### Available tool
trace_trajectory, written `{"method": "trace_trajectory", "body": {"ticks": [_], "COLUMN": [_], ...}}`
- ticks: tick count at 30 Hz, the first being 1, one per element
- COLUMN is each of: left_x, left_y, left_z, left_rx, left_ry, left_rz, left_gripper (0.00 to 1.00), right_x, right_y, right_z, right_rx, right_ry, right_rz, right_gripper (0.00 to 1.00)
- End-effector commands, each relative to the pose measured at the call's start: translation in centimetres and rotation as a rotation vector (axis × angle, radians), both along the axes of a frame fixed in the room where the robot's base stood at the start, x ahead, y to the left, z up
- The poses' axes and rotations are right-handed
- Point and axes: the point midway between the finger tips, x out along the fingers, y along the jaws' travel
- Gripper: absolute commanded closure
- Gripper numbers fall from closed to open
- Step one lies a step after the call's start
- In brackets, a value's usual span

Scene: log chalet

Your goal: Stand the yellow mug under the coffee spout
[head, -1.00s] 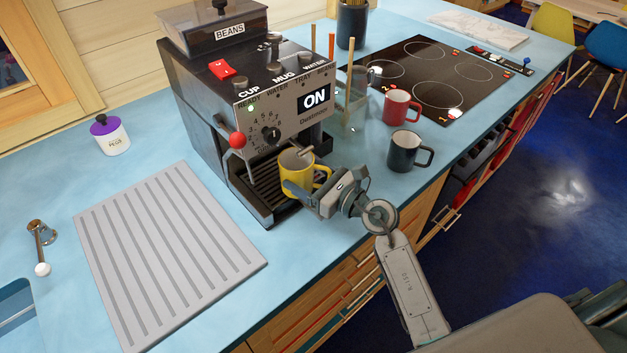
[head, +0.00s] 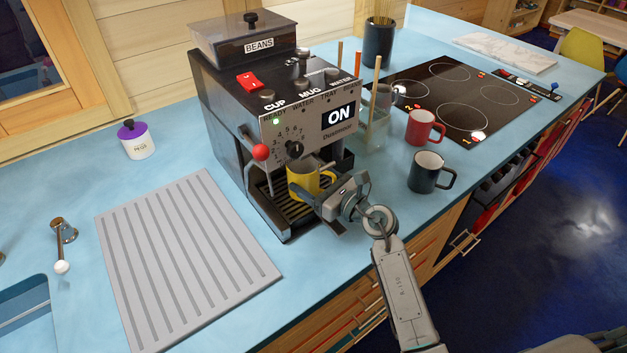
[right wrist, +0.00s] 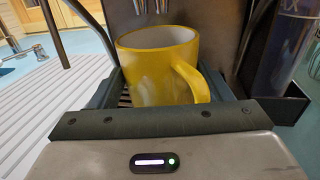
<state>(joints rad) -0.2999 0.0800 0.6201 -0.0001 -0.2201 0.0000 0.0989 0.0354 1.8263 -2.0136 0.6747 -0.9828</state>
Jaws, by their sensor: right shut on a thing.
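The yellow mug (head: 304,182) is upright at the front of the coffee machine (head: 279,110), over its slatted drip tray (head: 268,212). It also shows in the right wrist view (right wrist: 158,68), with its handle toward the lower right. My right gripper (head: 318,196) is shut on the mug, reaching in from the front right. The spout is mostly hidden in the head view. I cannot tell whether the mug's base touches the tray. My left gripper is not in view.
A red mug (head: 420,128) and a black mug (head: 426,173) stand to the right, near a black hob (head: 462,92). A glass container with sticks (head: 375,130) is close beside the machine. A grey ribbed mat (head: 185,265) lies to the left. A red-knobbed lever (head: 261,153) juts out in front.

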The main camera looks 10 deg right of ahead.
Motion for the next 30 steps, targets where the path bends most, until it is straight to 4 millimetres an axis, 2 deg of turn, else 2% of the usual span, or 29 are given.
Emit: {"method": "trace_trajectory", "body": {"ticks": [5,6,9,10,30], "left_x": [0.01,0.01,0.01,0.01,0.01], "left_y": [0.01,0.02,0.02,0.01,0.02], "left_z": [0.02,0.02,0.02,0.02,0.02], "left_rx": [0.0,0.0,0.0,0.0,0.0], "left_ry": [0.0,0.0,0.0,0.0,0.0], "left_rz": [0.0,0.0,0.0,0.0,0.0], "left_gripper": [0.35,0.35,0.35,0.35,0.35], "right_x": [0.0,0.0,-0.01,-0.01,-0.04], "right_y": [-0.01,-0.01,-0.01,-0.01,-0.03], "right_z": [0.09,0.09,0.07,0.07,0.0], "right_rx": [0.001,0.001,0.001,0.001,0.001], "right_ry": [-0.002,-0.002,-0.001,-0.001,0.001], "right_rz": [0.0,0.0,0.0,0.0,0.0], "right_gripper": [0.6,0.26,0.07,0.03,0.03]}}
